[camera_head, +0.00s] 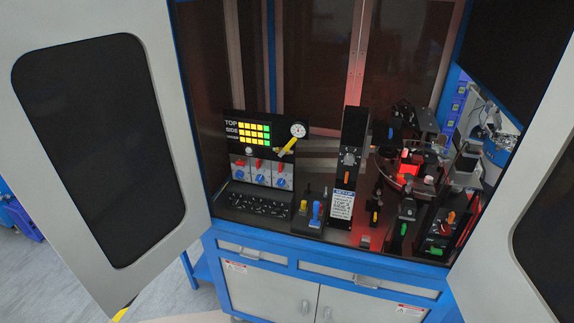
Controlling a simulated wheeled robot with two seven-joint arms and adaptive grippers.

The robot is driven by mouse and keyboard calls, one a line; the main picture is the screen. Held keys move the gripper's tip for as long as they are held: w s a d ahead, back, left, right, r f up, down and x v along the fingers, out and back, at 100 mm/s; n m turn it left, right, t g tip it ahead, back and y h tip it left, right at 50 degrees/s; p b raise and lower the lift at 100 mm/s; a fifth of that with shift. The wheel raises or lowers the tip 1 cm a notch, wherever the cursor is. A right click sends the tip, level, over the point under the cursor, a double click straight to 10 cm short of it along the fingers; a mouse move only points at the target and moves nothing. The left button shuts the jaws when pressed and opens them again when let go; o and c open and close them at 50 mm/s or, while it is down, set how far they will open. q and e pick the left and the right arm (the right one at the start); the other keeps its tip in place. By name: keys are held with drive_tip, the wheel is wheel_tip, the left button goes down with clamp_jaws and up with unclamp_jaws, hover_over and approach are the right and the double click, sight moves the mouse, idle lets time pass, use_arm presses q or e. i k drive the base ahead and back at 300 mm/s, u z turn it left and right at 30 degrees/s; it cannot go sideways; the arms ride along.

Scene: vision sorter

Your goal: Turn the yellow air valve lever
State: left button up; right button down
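The yellow air valve lever (287,147) is on the right part of the black panel (234,118) inside the cabinet. It slants from lower left to upper right, just below a round white gauge (298,130). Nothing covers the lever. Neither of my grippers shows in this view.
Two grey cabinet doors stand open, the left door (160,130) and the right door (505,200). A black column (354,130) stands right of the panel. A blue lever (316,212) stands in front. Several machine parts crowd the right side. The blue front edge (330,262) bounds the worktop.

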sight(289, 144)
drive_tip(key=z, duration=0.1)
drive_tip(key=k, duration=0.5)
drive_tip(key=u, duration=1)
drive_tip(key=i, duration=1.5)
drive_tip(key=z, duration=0.45)
